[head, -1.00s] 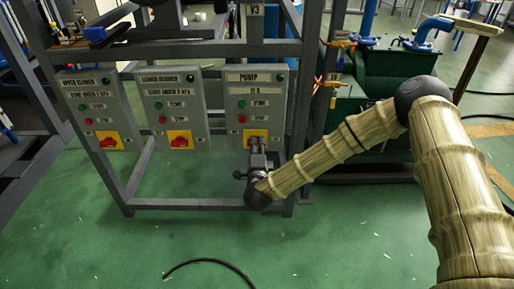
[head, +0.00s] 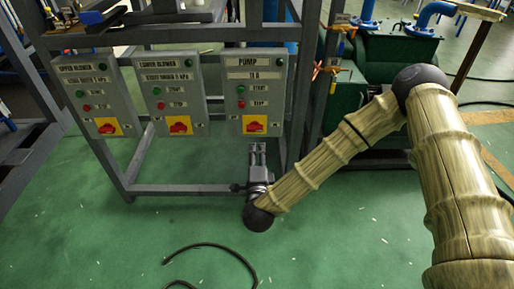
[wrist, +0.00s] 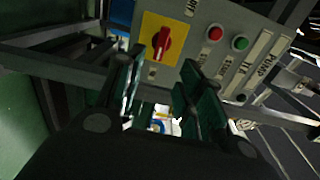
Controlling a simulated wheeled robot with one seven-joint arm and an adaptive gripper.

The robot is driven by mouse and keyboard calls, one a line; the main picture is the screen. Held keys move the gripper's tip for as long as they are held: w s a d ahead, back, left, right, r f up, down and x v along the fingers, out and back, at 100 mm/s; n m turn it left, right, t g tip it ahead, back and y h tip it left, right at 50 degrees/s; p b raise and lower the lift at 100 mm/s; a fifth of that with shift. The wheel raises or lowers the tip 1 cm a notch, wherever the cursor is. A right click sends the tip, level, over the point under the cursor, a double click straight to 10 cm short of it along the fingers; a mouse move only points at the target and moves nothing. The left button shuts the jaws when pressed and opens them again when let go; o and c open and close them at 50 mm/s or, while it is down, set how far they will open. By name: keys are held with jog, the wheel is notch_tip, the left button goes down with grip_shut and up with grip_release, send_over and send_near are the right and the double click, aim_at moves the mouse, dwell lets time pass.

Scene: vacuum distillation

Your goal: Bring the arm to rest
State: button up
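My gripper (head: 257,146) is just below the pump control box (head: 254,92), apart from it, with its fingers pointing toward the box. In the wrist view, my gripper (wrist: 162,62) has its two dark fingers spread with a gap and nothing between them. The box's red rotary switch (wrist: 163,42) on a yellow plate shows beyond the fingertips. My arm (head: 330,160) is stretched out from the right, bent at a dark elbow joint.
The lower blower box (head: 172,95) and the upper blower box (head: 92,96) hang left of the pump box on a grey metal frame (head: 190,190). A green machine (head: 395,60) stands behind my arm. A black hose (head: 215,247) lies on the otherwise open green floor.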

jog(key=shift+s, duration=0.3)
jog(key=s+f+n+g+y, duration=0.3)
jog(key=s+f+n+g, duration=0.35)
jog(key=f, duration=0.55)
jog(key=s+d+f+n+g, duration=0.3)
jog(key=s+d+f, duration=0.2)
jog(key=s, duration=0.3)
jog(key=s+d+f+n+g+h, duration=0.1)
jog(key=s+d+f+n+g, duration=0.2)
jog(key=s+d+f, duration=0.35)
jog(key=s+d+f+n+g, duration=0.2)
jog(key=s+d+f+n, duration=0.1)
jog(key=s, duration=0.7)
jog(key=s+d+n+g+h, duration=0.2)
jog(key=s+d+g, duration=0.2)
jog(key=s+d, duration=0.4)
notch_tip(320, 180, up, 21)
jog(key=p, duration=2.1)
jog(key=shift+a, duration=0.3)
jog(key=shift+r+t, duration=0.1)
jog(key=shift+t, duration=0.15)
jog(key=shift+c, duration=0.5)
